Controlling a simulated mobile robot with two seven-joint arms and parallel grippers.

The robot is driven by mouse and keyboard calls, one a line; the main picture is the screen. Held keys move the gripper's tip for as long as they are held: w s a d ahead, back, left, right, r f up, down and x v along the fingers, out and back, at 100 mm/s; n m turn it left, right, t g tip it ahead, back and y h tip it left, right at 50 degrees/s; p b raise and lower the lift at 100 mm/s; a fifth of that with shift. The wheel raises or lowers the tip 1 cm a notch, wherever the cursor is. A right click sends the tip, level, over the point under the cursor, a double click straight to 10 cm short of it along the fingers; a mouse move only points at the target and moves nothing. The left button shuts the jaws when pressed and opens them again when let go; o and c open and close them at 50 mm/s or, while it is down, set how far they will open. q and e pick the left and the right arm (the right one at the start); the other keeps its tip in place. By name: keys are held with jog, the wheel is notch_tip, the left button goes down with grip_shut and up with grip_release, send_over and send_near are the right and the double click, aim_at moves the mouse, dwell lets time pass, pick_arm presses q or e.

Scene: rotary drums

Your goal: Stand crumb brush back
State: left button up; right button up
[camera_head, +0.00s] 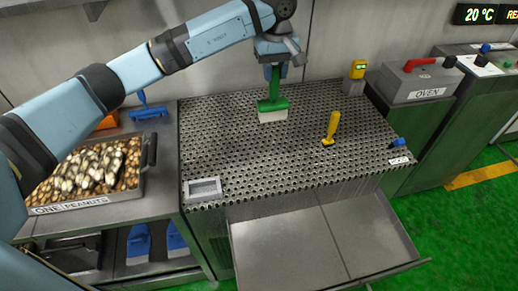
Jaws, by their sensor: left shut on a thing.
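A green brush (271,104) with pale bristles is upright, bristles down, over the back of the perforated metal table top (230,150). My left gripper (273,66) is above it, shut on the upright green handle. I cannot tell whether the bristles touch the table top or hang just above it. A small grey open-topped holder (204,188) sits empty at the table's front left corner. My right gripper is not in view.
A yellow-handled tool (331,128) stands right of the brush. A yellow device (355,77) is at the back right. A tray of peanuts (95,170) and a blue brush (148,108) are left. An open drawer (370,230) juts out in front. The oven box (420,82) stands right.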

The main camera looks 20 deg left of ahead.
aim_at(270, 111)
pick_arm(q)
jog(key=shift+w+a+r, duration=0.3)
jog(key=shift+a+r, duration=0.2)
jog(key=shift+r, duration=0.05)
notch_tip(270, 111, down, 15)
jog(key=b, duration=0.5)
pick_arm(e)
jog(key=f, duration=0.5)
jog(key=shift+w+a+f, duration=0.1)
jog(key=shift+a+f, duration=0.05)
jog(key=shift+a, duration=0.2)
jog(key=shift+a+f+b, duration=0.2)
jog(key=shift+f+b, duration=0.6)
jog(key=shift+b, duration=0.3)
pick_arm(q)
notch_tip(270, 111, down, 5)
jog(key=shift+a+r, duration=0.1)
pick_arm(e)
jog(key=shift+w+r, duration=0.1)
pick_arm(q)
jog(key=shift+f, duration=0.2)
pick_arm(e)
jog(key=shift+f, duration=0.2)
pick_arm(q)
jog(key=o, duration=0.9)
